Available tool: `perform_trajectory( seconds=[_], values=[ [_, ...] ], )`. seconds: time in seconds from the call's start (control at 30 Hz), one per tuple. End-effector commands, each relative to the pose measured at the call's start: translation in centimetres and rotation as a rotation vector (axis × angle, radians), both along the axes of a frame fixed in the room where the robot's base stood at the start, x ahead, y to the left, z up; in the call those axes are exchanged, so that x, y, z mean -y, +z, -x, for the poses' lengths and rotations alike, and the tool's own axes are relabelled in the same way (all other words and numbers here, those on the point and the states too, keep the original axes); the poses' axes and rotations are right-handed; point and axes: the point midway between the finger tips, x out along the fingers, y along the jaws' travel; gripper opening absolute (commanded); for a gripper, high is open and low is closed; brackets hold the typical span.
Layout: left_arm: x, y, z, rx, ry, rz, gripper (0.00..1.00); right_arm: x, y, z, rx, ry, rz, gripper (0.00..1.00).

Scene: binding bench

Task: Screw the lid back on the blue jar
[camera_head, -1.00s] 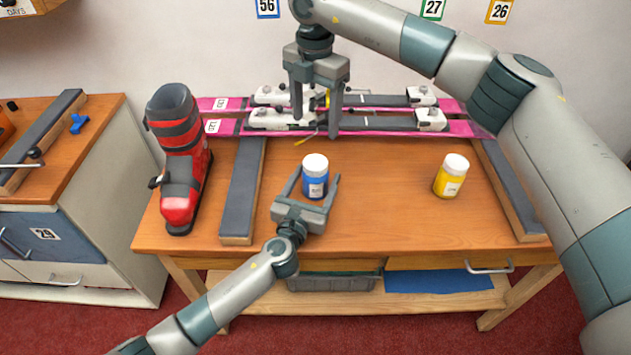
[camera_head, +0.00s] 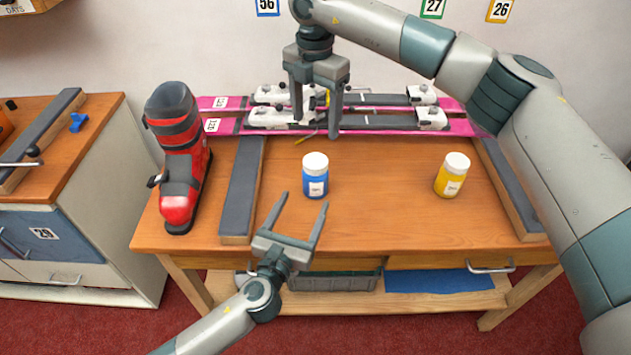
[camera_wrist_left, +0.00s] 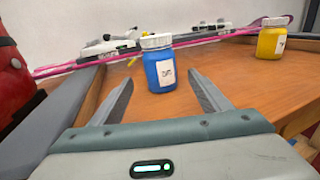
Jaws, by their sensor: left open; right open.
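The blue jar (camera_head: 315,181) stands upright on the bench with a white lid (camera_head: 315,161) sitting on its top. How tightly the lid is screwed on I cannot tell. The jar also shows in the left wrist view (camera_wrist_left: 159,70), beyond the fingertips and between their lines. My left gripper (camera_head: 305,199) is open and empty, in front of the jar and apart from it. My right gripper (camera_head: 315,132) is open and empty, pointing down above the bench behind the jar, in front of the skis.
A yellow jar (camera_head: 452,177) with a white lid stands to the right. A red ski boot (camera_head: 182,160) stands at the left beside a grey-topped bar (camera_head: 242,190). Pink skis with bindings (camera_head: 375,122) lie along the back. The bench (camera_head: 390,215) between the jars is clear.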

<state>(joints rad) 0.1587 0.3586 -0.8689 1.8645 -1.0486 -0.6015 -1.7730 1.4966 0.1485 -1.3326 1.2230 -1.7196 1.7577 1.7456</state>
Motion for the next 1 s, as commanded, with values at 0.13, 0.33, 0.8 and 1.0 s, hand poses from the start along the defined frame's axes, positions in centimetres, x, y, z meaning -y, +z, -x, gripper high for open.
perform_trajectory(
  seconds=[0.13, 0.33, 0.8, 1.0],
  values=[
    [-1.0, -0.2, 3.0, -0.002, -0.001, 0.000, 0.71, 0.0, -0.5, 0.0, 0.000, 0.000, 0.000, 0.69],
    [-1.9, -0.2, 5.7, -0.001, -0.001, 0.001, 0.71, 0.0, -0.9, 0.0, 0.000, 0.000, 0.000, 0.69],
    [-2.3, 0.0, 7.0, 0.000, 0.000, -0.001, 0.71, 0.0, -1.0, 0.0, 0.000, 0.000, 0.000, 0.69],
    [-2.3, 0.0, 7.0, 0.000, 0.000, 0.000, 0.71, 0.0, -1.0, 0.0, 0.000, 0.000, 0.000, 0.69]
  ],
)
